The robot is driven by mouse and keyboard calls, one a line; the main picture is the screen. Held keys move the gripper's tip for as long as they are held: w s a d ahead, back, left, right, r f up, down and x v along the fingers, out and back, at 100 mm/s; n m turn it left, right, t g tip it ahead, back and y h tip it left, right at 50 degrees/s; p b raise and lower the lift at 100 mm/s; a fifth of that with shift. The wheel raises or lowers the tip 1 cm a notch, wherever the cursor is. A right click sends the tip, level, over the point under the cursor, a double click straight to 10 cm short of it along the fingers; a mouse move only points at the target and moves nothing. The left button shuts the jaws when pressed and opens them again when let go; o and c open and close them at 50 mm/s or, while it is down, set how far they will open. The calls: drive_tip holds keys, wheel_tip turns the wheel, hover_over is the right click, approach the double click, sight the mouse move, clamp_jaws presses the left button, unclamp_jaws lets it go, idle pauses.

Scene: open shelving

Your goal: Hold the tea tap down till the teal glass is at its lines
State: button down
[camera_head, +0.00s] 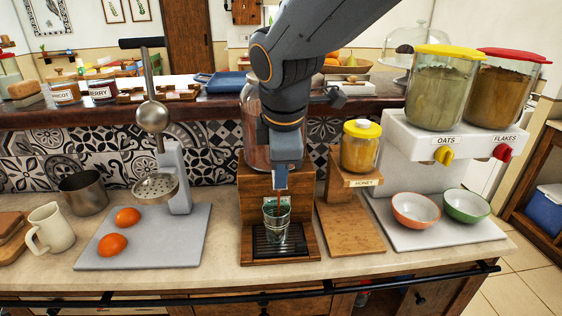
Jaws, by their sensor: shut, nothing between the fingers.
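The teal glass (269,215) stands upright on the dark drip tray (262,246) of the wooden tea stand (250,190). A thin dark reddish streak shows above and inside it. The liquid level and the glass's lines are too small to read. A large glass tea jar (254,145) sits on the stand behind my arm. My gripper (281,184) is shut and empty, pointing down at the front of the stand, just above the glass. The tea tap is hidden behind my gripper, so I cannot tell how far it is pressed.
To the right are a honey jar (360,148) on a wooden stand, OATS (440,95) and FLAKES (500,100) dispensers, an orange bowl (415,211) and a green bowl (466,206). To the left are a juicer press (177,175), oranges (112,244), a steel cup (84,193) and a cream jug (50,228).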

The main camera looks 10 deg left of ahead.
drive_tip(key=shift+r, duration=0.1)
drive_tip(key=shift+r+p, duration=0.75)
drive_tip(key=shift+p, duration=0.1)
wheel_tip(320, 180, up, 14)
drive_tip(key=s+p, duration=0.1)
drive_tip(key=shift+d, duration=0.2)
idle(0.5)
drive_tip(key=shift+f, duration=0.1)
idle(1.0)
drive_tip(key=w+d+f+m+g+h, duration=0.1)
drive_tip(key=w+d+f+m, duration=0.1)
drive_tip(key=d+f+m, duration=1.3)
drive_tip(key=s+d+f+m, duration=0.3)
drive_tip(key=d+f, duration=0.3)
drive_tip(key=d, duration=0.2)
drive_tip(key=s+d+f+m+g, duration=0.1)
drive_tip(key=s+d+f+m, duration=0.2)
drive_tip(key=d+f, duration=0.3)
drive_tip(key=shift+s+d+f+m, duration=0.3)
drive_tip(key=shift+s+d, duration=0.3)
drive_tip(key=shift+d, duration=0.3)
